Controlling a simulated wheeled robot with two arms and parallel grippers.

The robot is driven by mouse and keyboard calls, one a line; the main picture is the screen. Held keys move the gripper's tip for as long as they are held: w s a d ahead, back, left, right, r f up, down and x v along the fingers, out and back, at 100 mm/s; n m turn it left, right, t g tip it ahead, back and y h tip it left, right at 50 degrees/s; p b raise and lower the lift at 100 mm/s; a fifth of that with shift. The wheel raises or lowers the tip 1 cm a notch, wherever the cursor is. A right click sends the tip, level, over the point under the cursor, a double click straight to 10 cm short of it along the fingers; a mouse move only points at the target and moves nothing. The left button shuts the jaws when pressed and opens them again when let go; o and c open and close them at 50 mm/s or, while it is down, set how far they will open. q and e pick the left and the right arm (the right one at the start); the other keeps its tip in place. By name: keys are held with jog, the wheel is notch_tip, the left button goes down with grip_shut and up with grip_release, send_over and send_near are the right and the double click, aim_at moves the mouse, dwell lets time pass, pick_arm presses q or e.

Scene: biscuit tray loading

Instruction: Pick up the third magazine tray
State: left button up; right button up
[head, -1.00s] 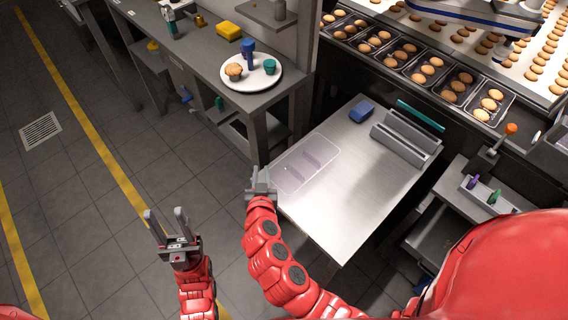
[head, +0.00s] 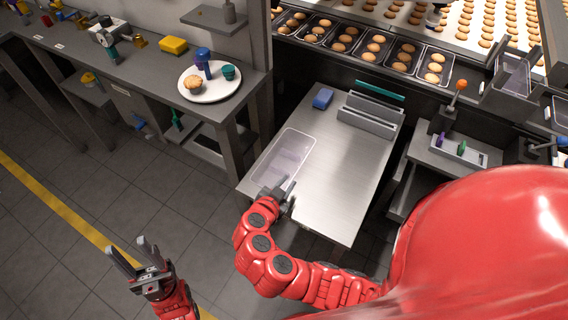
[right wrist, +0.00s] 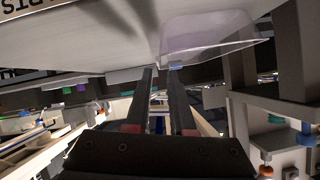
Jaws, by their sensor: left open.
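A clear, shallow tray (head: 290,150) lies on the left part of the steel table. My right gripper (head: 280,186) is at the tray's near end in the head view. In the right wrist view, its two fingers (right wrist: 161,72) stand apart with a gap between them, and the clear tray (right wrist: 215,32) shows just beyond and above their tips. Whether the fingers touch the tray cannot be told. My left gripper (head: 127,254) is open and empty over the floor at the lower left. Several dark trays with biscuits (head: 372,50) stand in a row at the back.
The steel table (head: 335,180) is bare in its middle and right. A blue block (head: 323,98) and a grey slotted holder (head: 370,115) stand at its back. A side bench (head: 140,75) at left bears a plate (head: 225,90) with a muffin. A small shelf unit is at right.

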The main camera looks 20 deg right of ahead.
aim_at(285, 162)
jog(key=p+x, duration=0.1)
jog(key=x, duration=0.2)
jog(key=shift+w+d+f, duration=0.1)
jog(key=shift+w+d, duration=0.1)
jog(key=shift+w, duration=0.05)
jog(key=p+x, duration=0.2)
jog(key=x, duration=0.2)
jog(key=shift+w+d+f, duration=0.1)
jog(key=shift+w+d, duration=0.1)
jog(key=shift+w+f, duration=0.1)
jog(key=shift+f, duration=0.05)
grip_shut()
